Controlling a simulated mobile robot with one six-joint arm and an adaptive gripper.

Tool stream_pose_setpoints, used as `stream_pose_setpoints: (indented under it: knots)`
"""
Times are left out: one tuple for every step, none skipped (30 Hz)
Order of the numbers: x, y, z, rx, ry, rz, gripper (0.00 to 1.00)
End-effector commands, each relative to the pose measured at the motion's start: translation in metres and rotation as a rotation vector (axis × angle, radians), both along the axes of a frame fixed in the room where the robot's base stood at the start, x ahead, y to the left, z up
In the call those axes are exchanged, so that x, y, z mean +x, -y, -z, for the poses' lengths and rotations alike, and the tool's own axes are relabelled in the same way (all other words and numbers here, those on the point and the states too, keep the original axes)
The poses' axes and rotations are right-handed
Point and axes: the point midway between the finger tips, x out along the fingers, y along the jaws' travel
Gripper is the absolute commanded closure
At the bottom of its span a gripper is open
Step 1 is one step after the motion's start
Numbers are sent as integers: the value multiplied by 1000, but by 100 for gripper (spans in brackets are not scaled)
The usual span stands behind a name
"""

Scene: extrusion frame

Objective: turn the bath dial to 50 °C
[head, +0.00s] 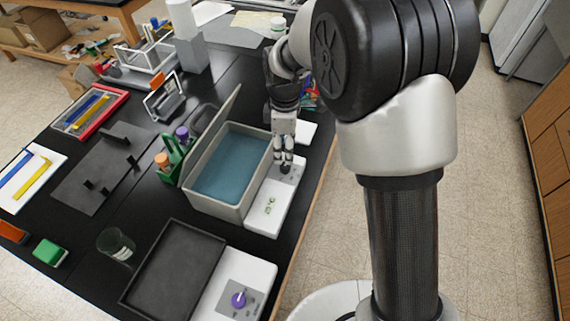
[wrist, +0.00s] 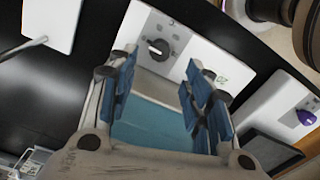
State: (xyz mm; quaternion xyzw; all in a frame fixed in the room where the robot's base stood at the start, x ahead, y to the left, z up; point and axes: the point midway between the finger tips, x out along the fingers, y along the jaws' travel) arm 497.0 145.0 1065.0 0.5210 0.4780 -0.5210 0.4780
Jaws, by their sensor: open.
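The water bath (head: 215,206) is a grey tub of blue water on the black bench, its lid raised on the left side. Its white control panel (head: 268,208) runs along the right side. The dark bath dial (head: 285,168) is at the panel's far end, partly covered by my gripper (head: 284,150). In the wrist view the dial (wrist: 157,48) is a black knob with a white mark, on a grey patch with small markings too small to read. My gripper (wrist: 160,75) is open, its blue-padded fingers apart and empty; the dial appears beyond the fingertips. I cannot tell whether they touch.
A hotplate-like device with a dark plate (head: 178,270) and a purple knob (head: 238,299) stands nearer. A green rack (head: 175,160) with capped bottles is left of the bath. A glass beaker (head: 116,244) stands at the front left. The bench edge is close on the right.

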Motion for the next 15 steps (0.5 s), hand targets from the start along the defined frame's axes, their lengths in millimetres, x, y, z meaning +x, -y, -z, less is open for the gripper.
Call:
stream_pose_setpoints:
  knots:
    - [-1, 0, 15, -2, -4, 0, 54]
    - [-1, 0, 21, -2, -4, 0, 54]
    - [-1, 0, 30, -2, -4, 1, 54]
    - [-1, 0, 36, -2, -4, 1, 54]
    - [-1, 0, 41, -1, -3, 1, 54]
    - [-1, 0, 48, -1, -3, 1, 54]
    - [-1, 0, 53, -1, -3, 1, 54]
    - [-1, 0, 57, -1, -2, 1, 54]
    - [0, 0, 62, -1, -2, 1, 54]
    - [-1, 0, 65, -1, -2, 1, 54]
    - [0, 0, 68, -1, -2, 1, 54]
    - [0, 0, 71, 0, -1, 1, 54]
    - [0, 0, 73, 0, -1, 1, 54]
    - [0, 0, 74, 0, 0, 1, 54]
    - [0, 0, 76, 0, 0, 1, 54]
